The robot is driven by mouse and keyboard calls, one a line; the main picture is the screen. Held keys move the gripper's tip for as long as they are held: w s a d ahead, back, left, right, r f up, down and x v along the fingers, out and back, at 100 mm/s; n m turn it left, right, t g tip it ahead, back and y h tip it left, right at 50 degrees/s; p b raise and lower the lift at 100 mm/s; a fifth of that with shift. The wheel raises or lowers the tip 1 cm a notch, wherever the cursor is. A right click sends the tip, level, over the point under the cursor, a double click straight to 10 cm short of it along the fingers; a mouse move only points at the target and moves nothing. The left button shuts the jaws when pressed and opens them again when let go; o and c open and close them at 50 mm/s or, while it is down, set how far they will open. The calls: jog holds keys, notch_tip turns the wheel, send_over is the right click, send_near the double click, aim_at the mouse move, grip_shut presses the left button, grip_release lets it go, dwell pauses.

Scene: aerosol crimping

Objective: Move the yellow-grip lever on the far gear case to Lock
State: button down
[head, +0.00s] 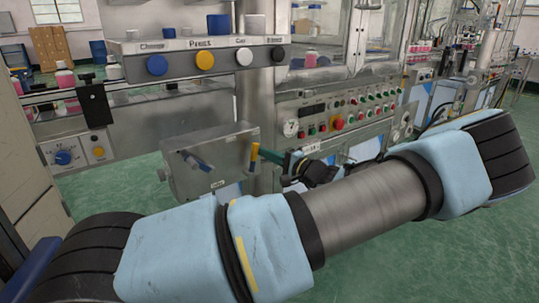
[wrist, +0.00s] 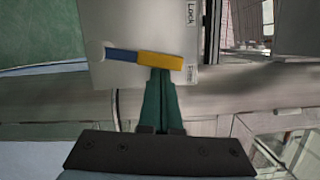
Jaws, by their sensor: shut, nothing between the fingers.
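The gear case (head: 225,150) is a grey metal box left of the middle in the head view. Its pale face (wrist: 130,20) fills the top middle of the wrist view. The lever has a blue shaft (wrist: 121,55) and a yellow grip (wrist: 160,61); the grip also shows at the case's right edge in the head view (head: 254,156). In the wrist view the lever lies nearly level, its grip end beside a lower, unreadable label and below the Lock label (wrist: 191,14). My gripper (wrist: 159,72) has its green fingers shut and empty, tips right at the grip's lower edge; contact is unclear.
A dark-and-blue handle (head: 195,160) sticks out of the case's front. A panel with coloured knobs (head: 205,60) stands above it, and a button console (head: 340,118) stands behind and to the right. A metal post (head: 258,100) rises behind the case.

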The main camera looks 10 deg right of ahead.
jog(key=n, duration=0.1)
jog(key=a+n, duration=0.1)
jog(key=s+a+r+n, duration=0.1)
jog(key=shift+a+n+g+h, duration=0.2)
jog(key=shift+n+g+h, duration=0.1)
jog(key=shift+s+a+f+n+h+b, duration=0.1)
jog(key=shift+s+a+n+h+b, duration=0.2)
jog(key=shift+a+n+b, duration=0.45)
jog(key=shift+s+a+n+h+b, duration=0.2)
jog(key=shift+s+a+n, duration=0.3)
jog(key=shift+n, duration=0.55)
jog(key=shift+w+a, duration=0.1)
